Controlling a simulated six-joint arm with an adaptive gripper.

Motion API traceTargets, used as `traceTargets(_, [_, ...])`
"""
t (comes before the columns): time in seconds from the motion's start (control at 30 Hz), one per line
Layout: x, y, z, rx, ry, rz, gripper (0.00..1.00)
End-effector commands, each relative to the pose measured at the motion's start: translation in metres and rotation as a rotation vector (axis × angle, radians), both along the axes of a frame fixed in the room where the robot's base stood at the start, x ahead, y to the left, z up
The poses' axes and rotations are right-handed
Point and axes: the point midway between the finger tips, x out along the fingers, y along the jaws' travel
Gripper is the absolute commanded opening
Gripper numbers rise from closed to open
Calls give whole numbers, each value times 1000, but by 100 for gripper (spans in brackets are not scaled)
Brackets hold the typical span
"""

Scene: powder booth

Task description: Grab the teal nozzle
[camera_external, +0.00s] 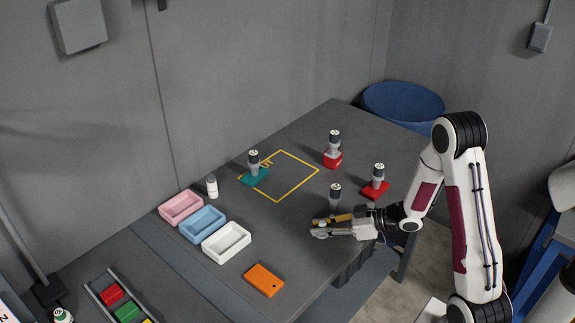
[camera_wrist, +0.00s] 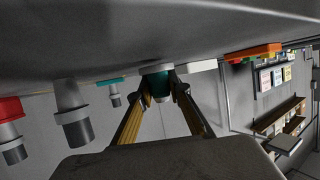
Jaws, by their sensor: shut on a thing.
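My gripper (camera_external: 322,228) is low over the front of the grey table. Its fingers are closed around a small dark teal piece with a pale end, which I take as the teal nozzle (camera_wrist: 160,88). The piece shows between the fingertips in the wrist view, mostly covered by them. In the external view the fingers hide most of it, and I cannot tell whether it touches the table.
A grey nozzle (camera_external: 335,193) stands just behind my gripper. Two red-based nozzles (camera_external: 376,189) (camera_external: 333,160) stand farther back and right. Pink (camera_external: 171,216), blue (camera_external: 192,231) and white (camera_external: 217,252) trays, a small white bottle (camera_external: 212,187) and an orange block (camera_external: 264,280) are left.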

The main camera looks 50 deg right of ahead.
Motion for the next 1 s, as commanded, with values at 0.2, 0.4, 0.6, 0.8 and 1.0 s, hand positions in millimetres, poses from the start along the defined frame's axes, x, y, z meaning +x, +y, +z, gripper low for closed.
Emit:
traceTargets(0.2, [0,0,19,-3,-4,1,0])
traceTargets(0.4, [1,0,41,-3,-6,1,0])
traceTargets(0.6, [1,0,64,-2,-7,1,0])
traceTargets(0.8, [1,0,81,-2,-5,1,0])
traceTargets(1.0, [0,0,90,-1,-4,1,0])
